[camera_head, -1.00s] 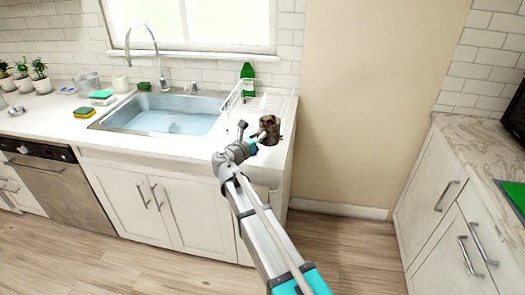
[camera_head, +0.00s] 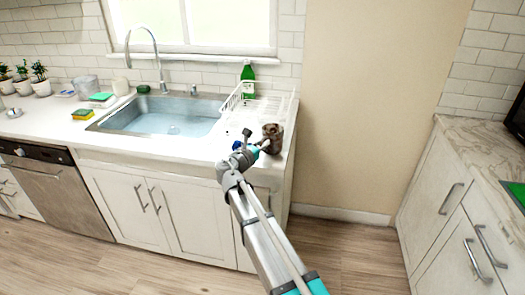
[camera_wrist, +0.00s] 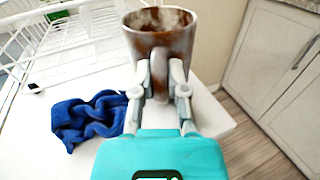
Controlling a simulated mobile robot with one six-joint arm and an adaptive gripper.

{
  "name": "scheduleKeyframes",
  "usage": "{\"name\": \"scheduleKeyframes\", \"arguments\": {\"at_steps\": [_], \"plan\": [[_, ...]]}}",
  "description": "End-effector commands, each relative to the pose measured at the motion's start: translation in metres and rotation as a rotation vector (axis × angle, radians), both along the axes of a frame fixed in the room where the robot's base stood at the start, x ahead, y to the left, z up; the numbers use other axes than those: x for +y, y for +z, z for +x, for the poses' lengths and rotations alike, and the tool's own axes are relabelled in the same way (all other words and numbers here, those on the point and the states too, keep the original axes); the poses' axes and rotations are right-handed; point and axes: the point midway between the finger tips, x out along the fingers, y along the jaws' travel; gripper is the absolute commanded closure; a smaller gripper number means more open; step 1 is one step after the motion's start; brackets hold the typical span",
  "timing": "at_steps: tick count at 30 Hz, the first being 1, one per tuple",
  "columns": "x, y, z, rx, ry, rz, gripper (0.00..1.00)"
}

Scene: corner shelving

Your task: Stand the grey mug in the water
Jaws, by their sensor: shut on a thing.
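The grey mug (camera_wrist: 162,45) has brown stains and is upright in the wrist view, with its handle towards me. My gripper (camera_wrist: 160,85) is shut on the mug's handle. In the head view the mug (camera_head: 273,137) is above the counter's right end, right of the sink, with my gripper (camera_head: 258,148) at its left side. The water is in the sink (camera_head: 170,117), left of the mug and apart from it. Whether the mug's base touches the counter cannot be told.
A white dish rack (camera_head: 258,104) stands between sink and wall, with a green bottle (camera_head: 248,80) behind it. A blue cloth (camera_wrist: 88,118) lies on the counter by my gripper. A faucet (camera_head: 157,60) arches over the sink's back. A yellow-green sponge (camera_head: 83,113) lies left of the sink.

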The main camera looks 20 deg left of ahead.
Motion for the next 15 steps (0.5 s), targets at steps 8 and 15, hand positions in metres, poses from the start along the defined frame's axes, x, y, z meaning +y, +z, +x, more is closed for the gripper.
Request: {"name": "scheduleKeyframes", "arguments": {"at_steps": [8, 15], "plan": [[-0.0003, -0.0089, 0.0003, -0.001, 0.000, -0.001, 1.00], [-0.0004, -0.0087, 0.0003, -0.001, -0.001, -0.001, 1.00]]}}
